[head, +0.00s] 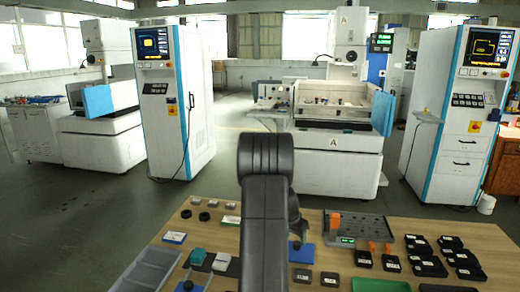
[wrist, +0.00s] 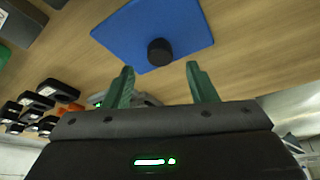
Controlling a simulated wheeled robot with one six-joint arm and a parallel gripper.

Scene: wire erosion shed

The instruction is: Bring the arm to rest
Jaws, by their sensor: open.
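My arm (head: 265,220) rises in the middle of the head view and reaches out over the wooden table, hiding part of it. In the wrist view my gripper (wrist: 162,85) shows two green fingers spread apart with nothing between them. Beyond the fingertips a black round piece (wrist: 160,52) sits on a blue mat (wrist: 185,20), apart from the fingers. The blue mat also shows in the head view (head: 303,254), just right of my arm. The gripper's fingers are not clear in the head view.
The wooden table (head: 420,235) holds a grey fixture (head: 357,226) with orange parts, several black boxes (head: 427,266) at right, and a grey tray (head: 148,270) at left. Machine A (head: 335,150) stands behind the table, with control cabinets (head: 175,100) either side. Open floor lies at left.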

